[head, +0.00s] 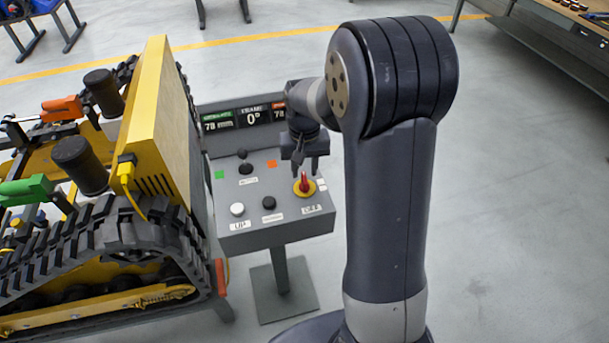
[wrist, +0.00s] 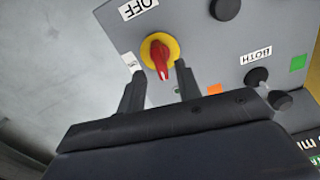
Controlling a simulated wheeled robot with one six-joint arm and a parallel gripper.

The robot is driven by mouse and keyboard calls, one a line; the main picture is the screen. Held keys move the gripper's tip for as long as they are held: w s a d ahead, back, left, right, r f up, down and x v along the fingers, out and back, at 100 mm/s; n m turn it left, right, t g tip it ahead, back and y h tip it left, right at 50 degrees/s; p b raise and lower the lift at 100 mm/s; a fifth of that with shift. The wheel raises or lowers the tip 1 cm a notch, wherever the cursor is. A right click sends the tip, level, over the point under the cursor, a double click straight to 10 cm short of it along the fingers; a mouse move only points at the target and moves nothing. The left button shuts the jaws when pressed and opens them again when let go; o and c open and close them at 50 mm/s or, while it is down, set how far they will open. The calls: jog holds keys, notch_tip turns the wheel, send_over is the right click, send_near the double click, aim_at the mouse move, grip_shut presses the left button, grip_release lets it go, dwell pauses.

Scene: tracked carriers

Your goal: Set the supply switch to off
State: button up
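The supply switch (head: 304,184) is a red rotary handle on a yellow round plate, at the right front of the grey control panel (head: 258,240). In the wrist view the red handle (wrist: 161,60) shows between my two fingers, with a white OFF label (wrist: 137,8) beside the yellow plate and another small white label (wrist: 131,62) to its left. My gripper (head: 304,168) is above the switch, fingers pointing down. In the wrist view my gripper (wrist: 157,82) is open, its fingers apart on either side of the handle. I cannot tell the exact height gap.
A yellow tracked carrier (head: 165,130) stands close on the left. The floor to the right is clear.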

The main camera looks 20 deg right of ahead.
aim_at(304, 177)
jog(key=shift+f, duration=2.05)
jog(key=shift+c, duration=0.4)
grip_shut()
